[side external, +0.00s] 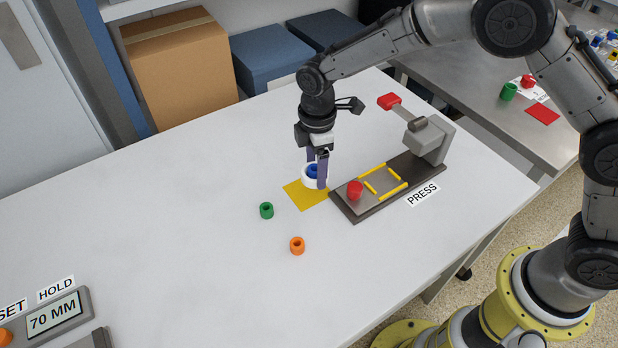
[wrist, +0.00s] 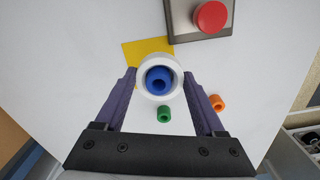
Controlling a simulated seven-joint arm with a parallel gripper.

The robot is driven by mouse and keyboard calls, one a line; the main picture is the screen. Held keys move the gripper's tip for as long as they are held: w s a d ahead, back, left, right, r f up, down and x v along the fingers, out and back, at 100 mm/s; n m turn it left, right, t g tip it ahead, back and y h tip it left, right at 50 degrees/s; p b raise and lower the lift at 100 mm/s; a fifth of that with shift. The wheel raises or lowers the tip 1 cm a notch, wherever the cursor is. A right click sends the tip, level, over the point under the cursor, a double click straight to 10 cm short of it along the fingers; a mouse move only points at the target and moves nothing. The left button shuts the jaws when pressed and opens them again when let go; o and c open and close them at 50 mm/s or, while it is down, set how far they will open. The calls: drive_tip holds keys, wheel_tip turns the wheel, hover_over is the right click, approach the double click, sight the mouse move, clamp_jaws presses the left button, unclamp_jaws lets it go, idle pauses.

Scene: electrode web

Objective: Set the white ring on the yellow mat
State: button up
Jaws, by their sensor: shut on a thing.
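The white ring (side external: 306,179) is between the fingers of my gripper (side external: 317,170), which is shut on it. A blue cylinder with a hole (side external: 313,171) shows inside the ring's opening; the wrist view also shows the ring (wrist: 161,57) around this blue piece (wrist: 158,80). The yellow mat (side external: 304,199) lies flat on the table below the ring, beside the press base. The ring overlaps the mat in both views and hides part of it (wrist: 133,53). I cannot tell whether the ring touches the mat.
A press (side external: 428,142) with a red button (side external: 355,190) stands right of the mat. A green ring (side external: 266,210) and an orange ring (side external: 297,245) lie nearby. A display box (side external: 55,318) reads 70 MM. The left of the white table is clear.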

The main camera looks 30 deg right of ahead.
sight(309, 190)
drive_tip(key=shift+w+a+f, duration=0.2)
drive_tip(key=shift+w+f, duration=0.25)
drive_tip(key=shift+f, duration=0.1)
drive_tip(key=shift+w+a+f, duration=0.15)
drive_tip(key=shift+w+f, duration=0.25)
drive_tip(key=shift+f, duration=1.6)
drive_tip(key=shift+f, duration=0.15)
